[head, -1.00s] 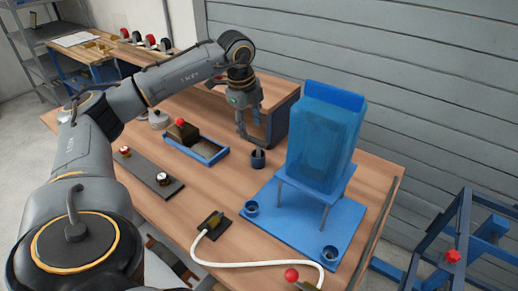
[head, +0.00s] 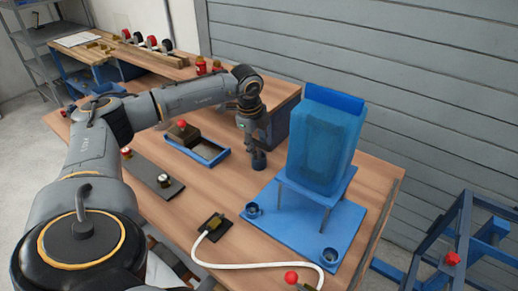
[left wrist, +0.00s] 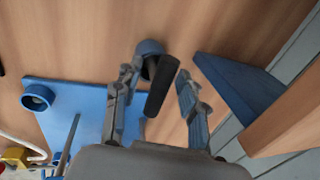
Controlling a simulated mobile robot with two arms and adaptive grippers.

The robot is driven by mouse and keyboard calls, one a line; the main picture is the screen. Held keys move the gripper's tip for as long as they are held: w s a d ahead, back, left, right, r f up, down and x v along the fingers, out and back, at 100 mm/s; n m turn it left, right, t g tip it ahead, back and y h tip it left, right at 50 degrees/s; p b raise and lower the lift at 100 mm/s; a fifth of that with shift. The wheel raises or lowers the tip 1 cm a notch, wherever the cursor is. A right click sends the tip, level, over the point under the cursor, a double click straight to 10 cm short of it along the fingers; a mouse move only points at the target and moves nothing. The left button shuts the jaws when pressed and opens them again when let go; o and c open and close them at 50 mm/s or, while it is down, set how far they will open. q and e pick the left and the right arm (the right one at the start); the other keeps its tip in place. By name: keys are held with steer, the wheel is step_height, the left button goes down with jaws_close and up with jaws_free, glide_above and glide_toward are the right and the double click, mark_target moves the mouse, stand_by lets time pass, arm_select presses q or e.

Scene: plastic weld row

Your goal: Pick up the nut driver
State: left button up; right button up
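The nut driver (left wrist: 161,86) shows in the left wrist view as a dark handle standing in a small dark blue cup (left wrist: 149,47). The cup (head: 259,163) also shows in the head view on the wooden table, just under my left gripper (head: 257,146). In the head view the gripper hides the nut driver. In the left wrist view my left gripper (left wrist: 160,70) is open, with one finger on each side of the handle and a gap on the right side. The lower end of the tool is hidden in the cup. My right gripper is not in view.
A blue fixture plate (head: 285,226) with a tall translucent blue container (head: 322,140) stands right of the gripper. A blue tray (head: 212,158) lies to its left. A wooden shelf box (head: 285,100) is behind. A white cable (head: 250,264) runs along the front.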

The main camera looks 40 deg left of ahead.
arm_select(q)
jaws_close()
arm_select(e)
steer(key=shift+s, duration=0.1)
arm_select(q)
steer(key=shift+r, duration=0.1)
